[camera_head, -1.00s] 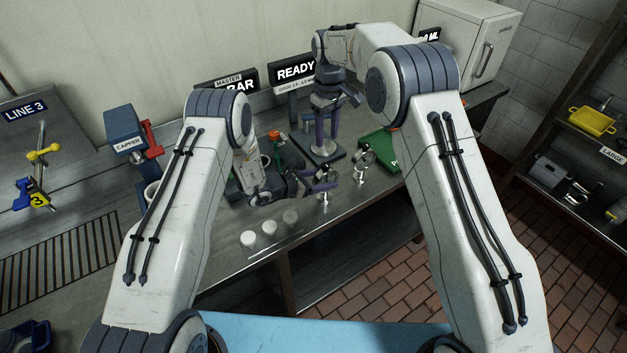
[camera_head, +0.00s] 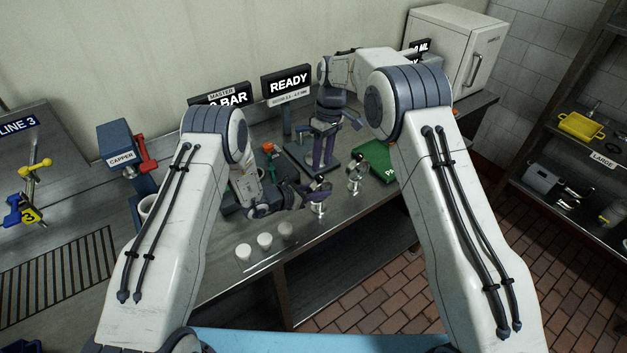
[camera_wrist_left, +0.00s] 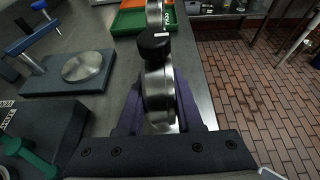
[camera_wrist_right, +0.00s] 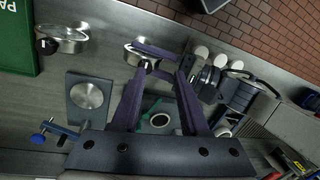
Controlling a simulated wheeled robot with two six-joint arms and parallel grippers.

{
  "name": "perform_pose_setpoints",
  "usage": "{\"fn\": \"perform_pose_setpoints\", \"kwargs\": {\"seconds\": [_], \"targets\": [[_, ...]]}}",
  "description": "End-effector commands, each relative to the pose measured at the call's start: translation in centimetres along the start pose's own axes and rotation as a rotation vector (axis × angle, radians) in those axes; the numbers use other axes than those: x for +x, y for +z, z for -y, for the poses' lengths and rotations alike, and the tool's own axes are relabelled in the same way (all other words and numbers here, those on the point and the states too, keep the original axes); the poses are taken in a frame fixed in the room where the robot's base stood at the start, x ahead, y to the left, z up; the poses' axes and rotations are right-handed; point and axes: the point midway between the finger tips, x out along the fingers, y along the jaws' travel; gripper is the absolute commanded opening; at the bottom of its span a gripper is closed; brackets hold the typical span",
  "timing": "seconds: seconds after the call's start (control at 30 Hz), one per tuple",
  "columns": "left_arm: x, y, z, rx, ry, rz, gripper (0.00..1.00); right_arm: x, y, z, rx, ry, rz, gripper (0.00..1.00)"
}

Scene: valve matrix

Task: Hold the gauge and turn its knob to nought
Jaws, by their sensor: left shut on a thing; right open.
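The gauge (camera_head: 318,208), a round steel one, is at the bench's front edge. My left gripper (camera_head: 316,190) is shut on it. In the left wrist view the gauge (camera_wrist_left: 157,95) is edge-on between the purple fingers, with its black knob (camera_wrist_left: 153,44) facing up the picture. Its dial face is not readable. I cannot tell whether it rests on the bench. My right gripper (camera_head: 324,158) is open and empty, pointing down over the bench behind the gauge. In the right wrist view the held gauge (camera_wrist_right: 136,58) lies beyond the open fingers (camera_wrist_right: 160,75).
A second gauge (camera_head: 356,172) stands to the right, near a green tray (camera_head: 376,160). A stand with a steel disc (camera_wrist_right: 88,96) is near my right gripper. A READY sign (camera_head: 289,84) stands behind.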

Motion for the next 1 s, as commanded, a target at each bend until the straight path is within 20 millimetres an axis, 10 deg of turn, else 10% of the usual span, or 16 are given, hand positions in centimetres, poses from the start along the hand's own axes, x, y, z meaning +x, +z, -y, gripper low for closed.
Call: {"fn": "perform_pose_setpoints", "kwargs": {"seconds": [0.2, 0.5, 1.0], "targets": [[0.0, 0.1, 0.0, 0.001, 0.0, 0.002, 0.0, 5.5, 3.0, 1.4, -0.192, -0.361, -0.108, 0.44], [0.0, 0.1, 0.0, 0.001, 0.0, 0.002, 0.0, 8.3, 4.3, 1.9, -0.41, -0.66, -0.605, 0.44], [0.0, 0.1, 0.0, 0.001, 0.0, 0.002, 0.0, 8.2, 6.0, -5.5, -0.483, -0.31, -1.451, 0.44]]}}
